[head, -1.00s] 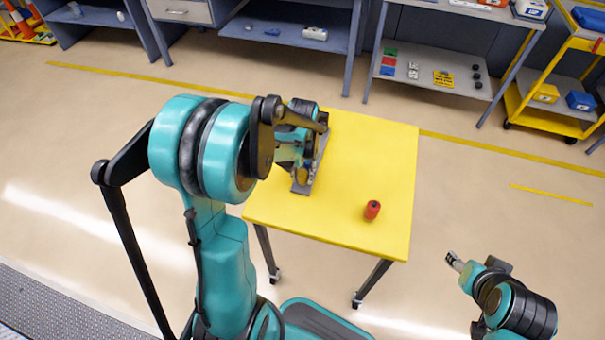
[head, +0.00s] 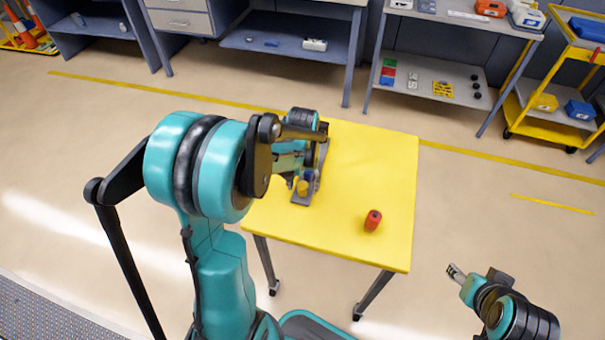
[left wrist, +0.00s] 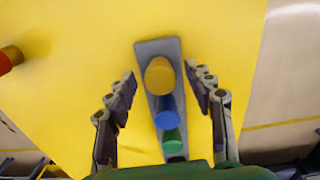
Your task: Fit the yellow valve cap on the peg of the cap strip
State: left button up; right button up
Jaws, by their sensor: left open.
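The grey cap strip (head: 299,200) lies on the yellow table, and it also shows in the left wrist view (left wrist: 148,48). The yellow valve cap (left wrist: 160,75) is over the end of the strip away from my wrist. It shows in the head view (head: 302,187) at the strip's near end. Whether it is fully down on a peg I cannot tell. A blue cap (left wrist: 167,112) and a green cap (left wrist: 172,140) follow in line. My left gripper (left wrist: 160,82) is open, its fingers apart on either side of the strip. My right gripper (head: 456,272) is off the table, its fingers too small to judge.
The yellow table (head: 370,160) is mostly clear. A red cylinder (head: 373,220) stands near its front right and shows at the left edge of the wrist view (left wrist: 8,58). Shelves (head: 430,90) and a yellow cart (head: 545,115) stand behind, apart from the table.

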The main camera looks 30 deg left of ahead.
aim_at(303, 186)
pick_arm(q)
notch_tip(303, 186, up, 11)
dwell(0.3)
jog(key=shift+d+f, duration=0.1)
jog(key=shift+f, duration=0.05)
dwell(0.4)
